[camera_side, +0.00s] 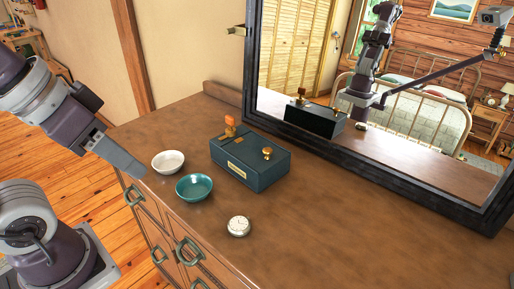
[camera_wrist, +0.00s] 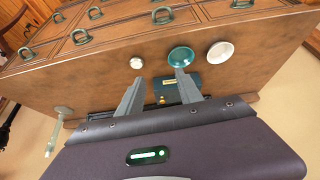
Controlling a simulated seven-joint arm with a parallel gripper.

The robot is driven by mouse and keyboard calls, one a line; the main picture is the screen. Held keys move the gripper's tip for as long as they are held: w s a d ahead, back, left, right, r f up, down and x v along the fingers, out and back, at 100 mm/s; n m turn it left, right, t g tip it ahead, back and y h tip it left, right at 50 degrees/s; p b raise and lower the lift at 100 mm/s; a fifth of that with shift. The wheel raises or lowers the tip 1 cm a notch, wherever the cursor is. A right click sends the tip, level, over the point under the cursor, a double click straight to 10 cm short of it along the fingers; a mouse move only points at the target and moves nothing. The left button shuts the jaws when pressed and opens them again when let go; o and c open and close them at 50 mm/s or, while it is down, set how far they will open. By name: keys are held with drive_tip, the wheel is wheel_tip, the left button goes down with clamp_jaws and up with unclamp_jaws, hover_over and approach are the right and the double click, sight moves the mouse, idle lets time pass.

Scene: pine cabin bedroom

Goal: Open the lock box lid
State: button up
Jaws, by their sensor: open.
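The lock box (camera_side: 238,172) is a dark teal box on the dresser top, with a pale label on its front. Its lid looks shut. A brass knob (camera_side: 267,152) sits on its top at the right, and an orange piece on brass (camera_side: 230,121) stands at its far left edge; whether that is a key is unclear. My gripper (camera_side: 136,168) is left of the box, apart from it, beyond the bowls. In the wrist view my gripper (camera_wrist: 160,77) is open and empty; the box (camera_wrist: 203,78) shows between and beyond the fingers, partly hidden.
A white bowl (camera_side: 168,161) and a teal bowl (camera_side: 194,187) stand between my gripper and the box. A round white clock (camera_side: 238,226) lies nearer the front. A dark-framed mirror (camera_side: 378,158) rises behind the box and reflects it. The dresser top (camera_side: 330,225) is clear at right.

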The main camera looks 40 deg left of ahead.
drive_tip(key=w+d+r+n+g+h, duration=0.1)
drive_tip(key=w+d+r+n+h, duration=0.15)
drive_tip(key=w, duration=0.75)
drive_tip(key=n+g, duration=0.2)
drive_tip(key=n, duration=0.4)
approach(267, 149)
drive_tip(key=f, duration=0.1)
drive_tip(key=shift+m+h, duration=0.25)
drive_tip(key=shift+h, duration=0.1)
drive_tip(key=x, duration=0.7)
drive_tip(key=shift+w+a+f, duration=0.1)
drive_tip(key=shift+a+f, duration=0.05)
drive_tip(key=shift+a, duration=0.05)
clamp_jaws()
